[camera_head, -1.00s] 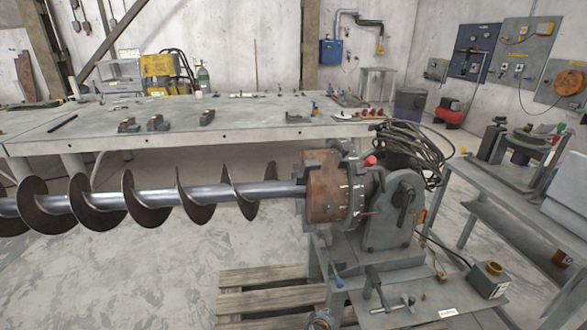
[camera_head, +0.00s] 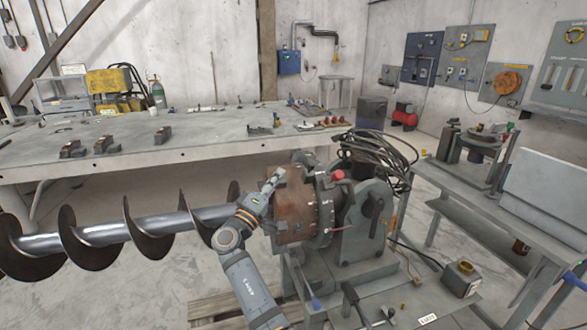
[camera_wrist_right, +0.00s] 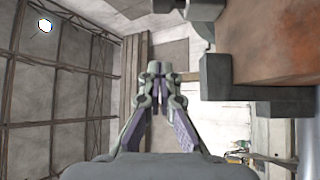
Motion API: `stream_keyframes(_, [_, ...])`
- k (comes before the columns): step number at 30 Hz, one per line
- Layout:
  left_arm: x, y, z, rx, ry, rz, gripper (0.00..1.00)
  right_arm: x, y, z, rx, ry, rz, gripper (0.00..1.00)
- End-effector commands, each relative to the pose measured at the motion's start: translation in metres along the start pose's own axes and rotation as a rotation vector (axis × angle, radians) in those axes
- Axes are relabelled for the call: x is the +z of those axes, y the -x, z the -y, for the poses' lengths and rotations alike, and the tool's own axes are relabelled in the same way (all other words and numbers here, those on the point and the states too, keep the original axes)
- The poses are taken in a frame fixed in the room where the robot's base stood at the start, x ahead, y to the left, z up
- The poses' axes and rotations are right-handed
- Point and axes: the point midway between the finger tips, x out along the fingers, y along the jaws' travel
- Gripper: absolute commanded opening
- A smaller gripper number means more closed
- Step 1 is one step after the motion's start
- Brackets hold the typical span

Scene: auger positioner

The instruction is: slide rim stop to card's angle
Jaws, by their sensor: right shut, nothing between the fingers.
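The positioner's rust-brown chuck (camera_head: 290,212) carries the auger (camera_head: 125,235) at its left. A dark graduated rim (camera_head: 326,205) with pale marks sits at the chuck's right side. A red knob (camera_head: 337,175) is at the rim's top; I cannot tell if it belongs to the rim stop. A small white card (camera_head: 428,318) lies on the stand's front edge, its text too small to read. My right gripper (camera_head: 276,174) is shut and empty, in front of the chuck's upper left. In the wrist view its fingertips (camera_wrist_right: 164,72) meet beside the rusty chuck (camera_wrist_right: 270,42). My left gripper is out of view.
Black cables (camera_head: 375,155) are heaped behind the positioner. A long workbench (camera_head: 200,150) with clamps stands behind. A side bench (camera_head: 480,205) is at the right. A T-handle clamp (camera_head: 370,308) and a brass-topped box (camera_head: 462,278) are on the stand.

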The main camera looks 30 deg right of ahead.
Motion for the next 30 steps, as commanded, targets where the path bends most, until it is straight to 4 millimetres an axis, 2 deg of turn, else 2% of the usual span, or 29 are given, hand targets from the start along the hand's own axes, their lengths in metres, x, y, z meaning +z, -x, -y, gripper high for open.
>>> stream_keyframes(3, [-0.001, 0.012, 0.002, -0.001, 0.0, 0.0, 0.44, -0.002, -0.022, -0.005, 0.004, 0.001, 0.0, 0.0])
stream_keyframes(12, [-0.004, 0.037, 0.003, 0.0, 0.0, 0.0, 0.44, -0.002, -0.088, -0.004, 0.002, 0.004, 0.0, 0.0])
stream_keyframes(14, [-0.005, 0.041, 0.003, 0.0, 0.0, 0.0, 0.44, 0.0, -0.097, -0.004, -0.001, 0.003, 0.0, 0.0])
stream_keyframes(18, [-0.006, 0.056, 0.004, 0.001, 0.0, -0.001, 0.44, 0.023, -0.086, -0.003, -0.003, 0.004, -0.001, 0.0])
stream_keyframes(21, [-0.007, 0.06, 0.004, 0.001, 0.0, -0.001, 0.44, 0.032, -0.082, -0.002, -0.002, 0.002, -0.001, 0.0])
stream_keyframes(30, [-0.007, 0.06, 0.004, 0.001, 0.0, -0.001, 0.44, 0.038, -0.079, 0.0, -0.002, 0.0, -0.001, 0.0])
